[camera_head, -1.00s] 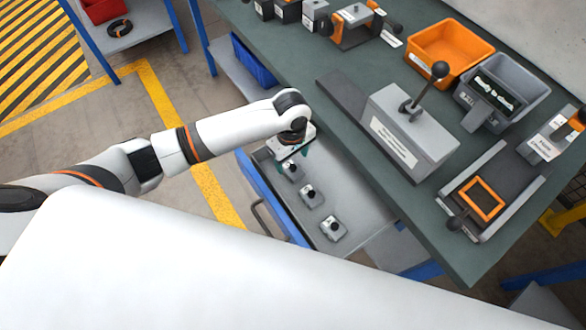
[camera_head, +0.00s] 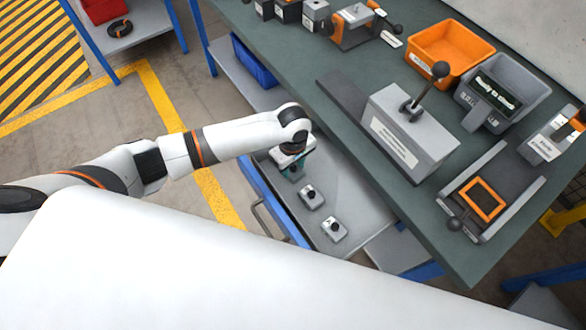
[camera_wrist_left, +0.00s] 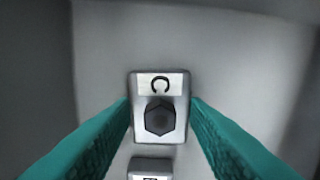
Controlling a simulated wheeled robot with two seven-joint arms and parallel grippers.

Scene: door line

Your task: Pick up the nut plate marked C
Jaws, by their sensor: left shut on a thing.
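The nut plate marked C (camera_wrist_left: 159,108) is a small light-grey block with a dark hexagonal nut and a C-like mark that looks turned on its side. In the left wrist view it sits between the teal fingers of my left gripper (camera_wrist_left: 160,112), which is shut on it. In the head view my left gripper (camera_head: 293,172) is over the far end of the row in the open drawer (camera_head: 349,185) and hides this plate. I cannot tell whether the plate is clear of the drawer floor. My right gripper is not in view.
Two more nut plates lie nearer in the drawer, a middle one (camera_head: 311,196) and a near one (camera_head: 333,229). The green workbench (camera_head: 340,128) edge runs right beside the arm. On it stand a grey lever block (camera_head: 405,135), an orange bin (camera_head: 450,52) and a grey bin (camera_head: 525,80).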

